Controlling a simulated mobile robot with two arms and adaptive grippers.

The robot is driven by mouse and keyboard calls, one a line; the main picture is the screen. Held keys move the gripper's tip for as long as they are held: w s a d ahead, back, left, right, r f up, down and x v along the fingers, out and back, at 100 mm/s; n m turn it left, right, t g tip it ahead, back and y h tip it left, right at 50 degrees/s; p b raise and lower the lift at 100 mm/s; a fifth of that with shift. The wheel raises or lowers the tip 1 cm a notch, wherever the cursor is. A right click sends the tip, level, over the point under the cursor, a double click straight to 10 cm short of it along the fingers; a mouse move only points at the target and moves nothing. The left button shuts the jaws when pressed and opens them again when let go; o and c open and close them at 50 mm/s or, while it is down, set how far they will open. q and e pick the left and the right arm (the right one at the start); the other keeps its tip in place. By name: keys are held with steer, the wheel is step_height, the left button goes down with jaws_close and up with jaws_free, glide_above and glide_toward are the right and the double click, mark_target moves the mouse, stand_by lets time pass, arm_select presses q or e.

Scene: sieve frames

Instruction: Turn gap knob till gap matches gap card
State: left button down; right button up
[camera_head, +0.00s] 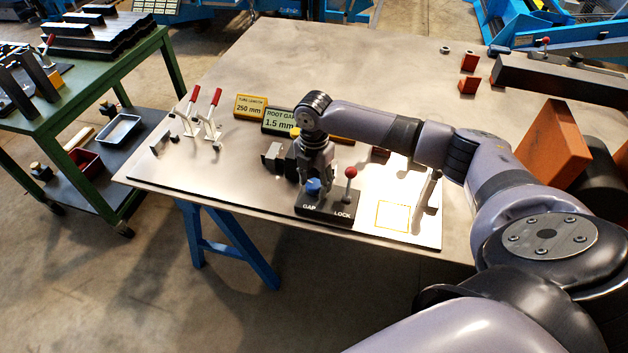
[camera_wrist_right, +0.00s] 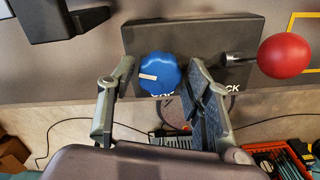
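The blue gap knob (camera_head: 313,187) sits on a black block (camera_head: 327,207) labelled GAP and LOCK at the table's front. My right gripper (camera_head: 315,176) points down over the knob. In the right wrist view the knob (camera_wrist_right: 160,74) shows a pale mark on its top and lies between the two fingers (camera_wrist_right: 158,66). The fingers are apart, with a narrow space visible on each side of the knob. The green gap card (camera_head: 279,122) reads "ROOT GA..." and 1.5 mm; its right part is hidden by my arm. My left gripper is not in view.
A red-balled lock lever (camera_head: 350,173) rises right beside the knob. A yellow tube length card (camera_head: 250,107) reads 250 mm. Red-handled clamps (camera_head: 205,115) stand to the left. A yellow outlined square (camera_head: 393,216) lies to the right. Dark parts (camera_head: 280,158) sit behind the gripper.

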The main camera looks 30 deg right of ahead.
steer(key=c, duration=0.8)
steer(key=shift+r+m+p, duration=0.2)
steer(key=shift+m+p, duration=0.2)
steer(key=shift+p, duration=0.35)
steer(key=m+p, duration=0.5)
steer(key=p, duration=0.1)
steer(key=shift+m, duration=0.4)
steer(key=m+p, duration=0.4)
steer(key=shift+f+m+p, duration=0.1)
steer(key=shift+m+p, duration=0.85)
steer(key=shift+m, duration=0.75)
steer(key=o, duration=1.1)
steer(key=shift+o, duration=0.2)
